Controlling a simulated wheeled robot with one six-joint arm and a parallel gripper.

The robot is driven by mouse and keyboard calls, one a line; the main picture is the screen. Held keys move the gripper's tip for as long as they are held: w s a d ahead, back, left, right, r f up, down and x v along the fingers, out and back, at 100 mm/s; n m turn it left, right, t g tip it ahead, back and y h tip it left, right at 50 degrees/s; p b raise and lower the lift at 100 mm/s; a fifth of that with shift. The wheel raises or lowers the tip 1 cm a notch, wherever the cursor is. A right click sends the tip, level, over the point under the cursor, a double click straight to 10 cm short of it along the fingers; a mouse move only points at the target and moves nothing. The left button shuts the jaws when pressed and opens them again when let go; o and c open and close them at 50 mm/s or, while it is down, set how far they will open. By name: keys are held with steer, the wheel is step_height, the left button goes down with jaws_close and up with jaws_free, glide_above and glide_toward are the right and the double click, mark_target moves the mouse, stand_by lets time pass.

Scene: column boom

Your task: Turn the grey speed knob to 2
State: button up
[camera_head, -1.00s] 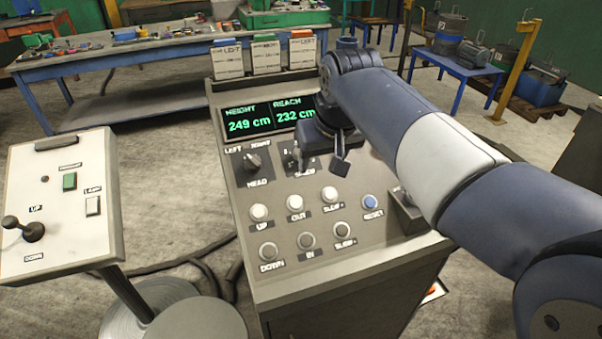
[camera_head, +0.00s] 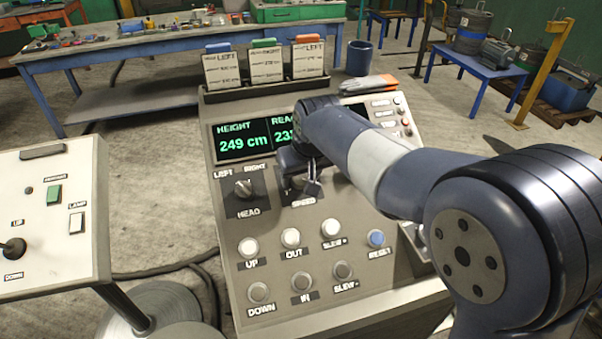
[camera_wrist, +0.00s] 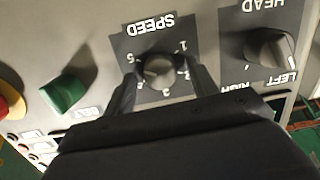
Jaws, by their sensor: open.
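The grey speed knob (camera_wrist: 158,70) sits on a dark plate marked SPEED, upside down in the wrist view, with numbers around it. My gripper (camera_wrist: 163,88) is open, one finger on each side of the knob; I cannot tell whether they touch it. The number its pointer faces is too small to read surely. In the head view my gripper (camera_head: 302,182) is over the SPEED plate (camera_head: 303,200) and hides most of the knob. The display (camera_head: 243,142) reads height 249 cm; the reach figure is partly hidden by my arm.
The HEAD knob (camera_head: 243,188) is just left of the SPEED plate and shows in the wrist view (camera_wrist: 270,47). A green knob (camera_wrist: 65,92) and a red button (camera_wrist: 10,100) lie on the other side. Push buttons (camera_head: 291,237) fill the lower panel. A lever box (camera_head: 45,215) stands left.

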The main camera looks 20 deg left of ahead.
steer(key=shift+c, duration=0.4)
steer(key=c, duration=0.9)
